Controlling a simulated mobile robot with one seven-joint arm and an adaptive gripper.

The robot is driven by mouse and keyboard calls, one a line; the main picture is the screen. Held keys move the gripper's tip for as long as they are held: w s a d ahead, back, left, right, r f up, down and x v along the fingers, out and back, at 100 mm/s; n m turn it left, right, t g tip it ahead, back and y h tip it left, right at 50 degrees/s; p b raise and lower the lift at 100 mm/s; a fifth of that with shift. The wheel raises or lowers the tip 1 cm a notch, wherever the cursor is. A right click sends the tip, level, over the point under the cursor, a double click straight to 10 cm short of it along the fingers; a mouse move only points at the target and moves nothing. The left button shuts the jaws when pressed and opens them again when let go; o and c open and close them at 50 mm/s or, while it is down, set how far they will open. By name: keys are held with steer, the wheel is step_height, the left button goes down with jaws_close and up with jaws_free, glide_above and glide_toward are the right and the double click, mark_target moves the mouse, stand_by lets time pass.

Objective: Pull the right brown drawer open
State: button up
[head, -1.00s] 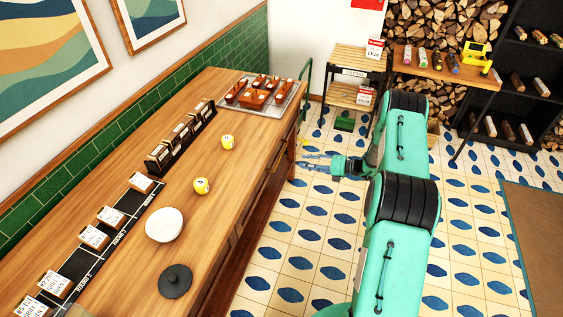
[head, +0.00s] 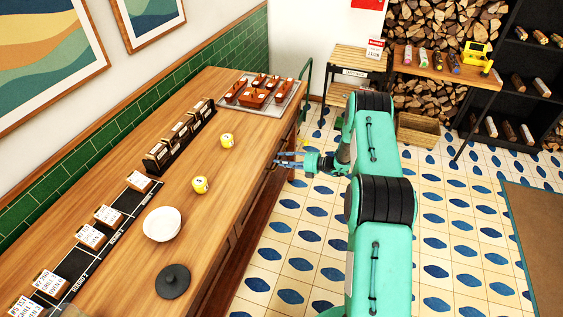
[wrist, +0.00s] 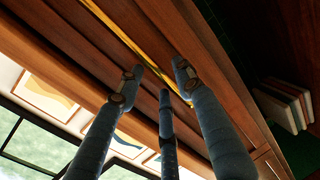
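The long wooden counter (head: 190,150) runs along the wall, with brown drawer fronts on its right side. My gripper (head: 276,163) is beside the far part of that side in the head view. In the wrist view a brown drawer front (wrist: 190,30) fills the top, with a thin brass handle (wrist: 120,34) running diagonally across it. My gripper (wrist: 158,76) has its blue-grey fingers spread apart, two on one side of the handle's line and one on the other. I cannot tell whether they touch it. The drawer front looks closed, though my gripper and the steep angle hide part of it.
The tiled floor (head: 290,240) beside the counter is clear. A wooden crate (head: 418,130) stands on the floor behind my arm.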

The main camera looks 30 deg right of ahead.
steer(key=shift+w+a, duration=0.1)
steer(key=shift+w, duration=0.05)
jaws_close()
stand_by(0.4)
steer(key=f+v, duration=0.3)
steer(key=v, duration=1)
steer(key=s+f+p+v, duration=0.1)
steer(key=f+v, duration=0.1)
steer(key=v, duration=1.2)
steer(key=d+f+p+v, duration=0.1)
steer(key=f+v, duration=0.2)
steer(key=v, duration=1)
steer(key=shift+s+d+f, duration=0.3)
steer(key=shift+s+d, duration=0.05)
steer(key=shift+s, duration=0.05)
